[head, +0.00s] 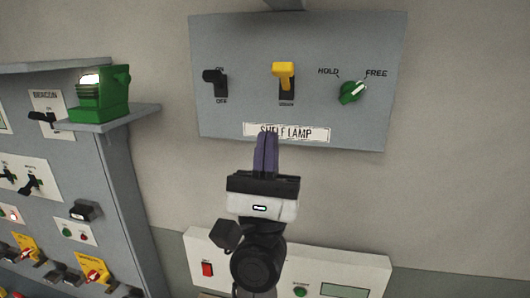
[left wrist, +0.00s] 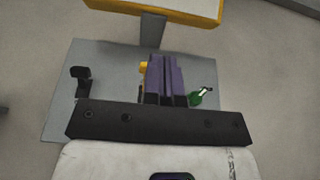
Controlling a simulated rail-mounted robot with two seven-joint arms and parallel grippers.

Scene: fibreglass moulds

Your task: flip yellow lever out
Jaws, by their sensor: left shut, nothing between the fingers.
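The yellow lever (head: 283,74) is on the grey wall panel (head: 225,117) labelled SHELF LAMP, between a black lever and a green knob. Its yellow handle is at the top of a dark slot plate. My left gripper (head: 265,138) is shut and empty, with its purple fingers pointing up in front of the panel's lower edge, below the lever in the picture. In the left wrist view, the fingers (left wrist: 165,70) cover part of the panel (left wrist: 103,62). A bit of the yellow lever (left wrist: 144,67) shows at their left side. I see no clear contact. My right gripper is not in view.
The black lever (head: 214,82) is left and the green HOLD/FREE knob (head: 350,92) is right of the yellow lever. A green lamp (head: 100,95) stands on a shelf at left, above a cabinet with several switches. A white control box (head: 375,268) is below.

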